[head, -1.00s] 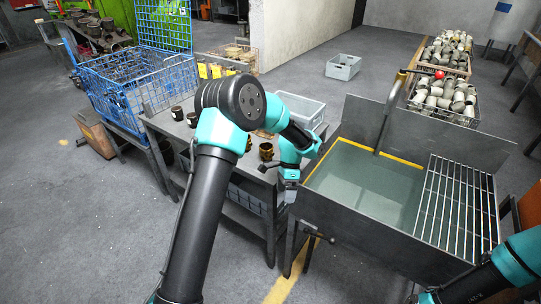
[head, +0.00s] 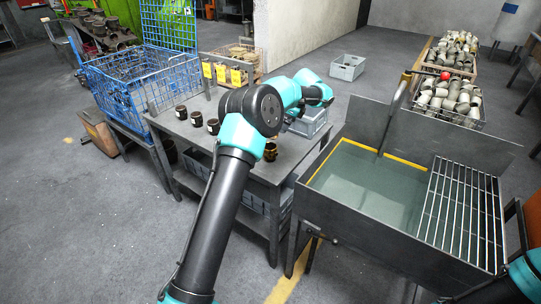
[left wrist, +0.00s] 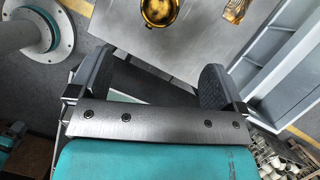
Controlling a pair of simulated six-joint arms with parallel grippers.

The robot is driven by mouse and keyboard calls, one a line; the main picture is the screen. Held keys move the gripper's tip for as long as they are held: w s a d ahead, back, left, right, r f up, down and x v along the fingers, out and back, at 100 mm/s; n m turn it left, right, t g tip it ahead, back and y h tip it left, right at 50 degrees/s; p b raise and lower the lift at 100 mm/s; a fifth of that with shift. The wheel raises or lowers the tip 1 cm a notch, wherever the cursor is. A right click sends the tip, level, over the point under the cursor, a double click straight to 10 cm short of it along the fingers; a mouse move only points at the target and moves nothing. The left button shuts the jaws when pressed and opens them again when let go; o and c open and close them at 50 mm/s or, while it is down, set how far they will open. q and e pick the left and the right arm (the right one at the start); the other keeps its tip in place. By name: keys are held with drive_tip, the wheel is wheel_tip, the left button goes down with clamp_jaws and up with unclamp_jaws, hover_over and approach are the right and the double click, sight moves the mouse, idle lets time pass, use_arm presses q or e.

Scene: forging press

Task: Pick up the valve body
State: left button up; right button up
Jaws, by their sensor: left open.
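Several dark and brass-coloured valve bodies stand on the grey metal table (head: 238,168). One golden valve body (head: 270,151) is near the table's front right, and three darker ones (head: 196,119) stand in a row farther left. In the left wrist view a round golden valve body (left wrist: 160,10) and another brass one (left wrist: 236,9) show at the top edge, beyond my fingertips. My left gripper (left wrist: 155,76) is open with nothing between its fingers. In the head view its fingers are hard to make out near the blue-grey bin. My right gripper is not in view.
A blue wire basket (head: 125,85) stands left of the table. A blue-grey bin (head: 312,124) sits at its back right. A sink with greenish water (head: 365,185) and a wire rack (head: 458,215) is to the right. Crates of pale parts (head: 455,100) stand behind.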

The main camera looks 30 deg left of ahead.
use_arm(q)
approach(270, 153)
drive_tip(key=a+f, duration=0.1)
drive_tip(key=w+a+f, duration=0.1)
drive_tip(key=f, duration=0.1)
drive_tip(key=w+a+f, duration=0.1)
drive_tip(key=f, duration=0.1)
drive_tip(key=shift+a+f, duration=0.15)
drive_tip(key=shift+a, duration=0.2)
drive_tip(key=shift+f, duration=0.1)
drive_tip(key=shift+x, duration=2.55)
drive_tip(key=shift+a, duration=0.15)
drive_tip(key=shift+c, duration=0.3)
drive_tip(key=c, duration=1.2)
